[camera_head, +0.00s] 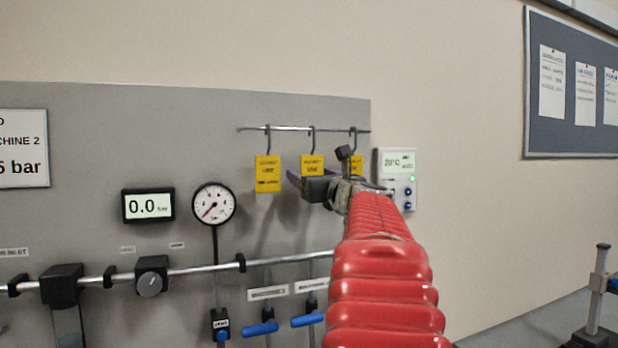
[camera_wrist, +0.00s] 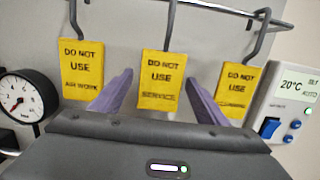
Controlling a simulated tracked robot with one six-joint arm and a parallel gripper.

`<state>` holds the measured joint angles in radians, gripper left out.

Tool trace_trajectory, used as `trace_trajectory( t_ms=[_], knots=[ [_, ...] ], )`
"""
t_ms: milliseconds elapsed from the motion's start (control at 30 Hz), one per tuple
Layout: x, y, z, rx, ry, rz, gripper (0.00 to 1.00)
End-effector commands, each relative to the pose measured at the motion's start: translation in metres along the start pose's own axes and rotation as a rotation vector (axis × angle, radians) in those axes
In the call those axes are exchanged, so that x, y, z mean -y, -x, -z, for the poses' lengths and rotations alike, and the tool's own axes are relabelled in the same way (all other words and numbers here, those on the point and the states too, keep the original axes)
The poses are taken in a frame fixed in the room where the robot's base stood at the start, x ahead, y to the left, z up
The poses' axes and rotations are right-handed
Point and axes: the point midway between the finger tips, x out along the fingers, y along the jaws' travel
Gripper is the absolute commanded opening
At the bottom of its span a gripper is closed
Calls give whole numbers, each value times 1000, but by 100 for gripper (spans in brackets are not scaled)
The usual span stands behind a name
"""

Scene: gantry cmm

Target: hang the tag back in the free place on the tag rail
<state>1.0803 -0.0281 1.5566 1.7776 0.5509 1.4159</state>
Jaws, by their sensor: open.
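The tag rail (camera_head: 288,128) runs along the top of the grey panel. Three yellow "DO NOT USE" tags hang from it on dark hooks: the left tag (camera_head: 268,174), the middle tag (camera_head: 312,165) and the right tag (camera_head: 356,163), which is partly hidden by my arm. In the wrist view the left tag (camera_wrist: 82,68) reads AIR WORK and the middle tag (camera_wrist: 160,78) reads SERVICE. The right tag (camera_wrist: 238,88) has unclear small print. My gripper (camera_wrist: 159,80) is open, its purple fingers on either side of the middle tag's lower part, with gaps visible.
A white 20°C controller (camera_head: 398,172) is mounted just right of the rail. A round gauge (camera_head: 214,203) and a 0.0 bar display (camera_head: 148,205) are at left. A pipe (camera_head: 200,268) with blue-handled valves (camera_head: 262,328) runs below. Clear wall lies above the rail.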

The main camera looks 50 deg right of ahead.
Motion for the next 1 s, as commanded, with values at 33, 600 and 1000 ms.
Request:
trace_trajectory(
  t_ms=[33,600,1000],
  knots=[
    [0,0,0,0,0,0,68],
    [0,56,0,1,2,2,68],
    [0,114,1,1,0,3,68]
  ],
)
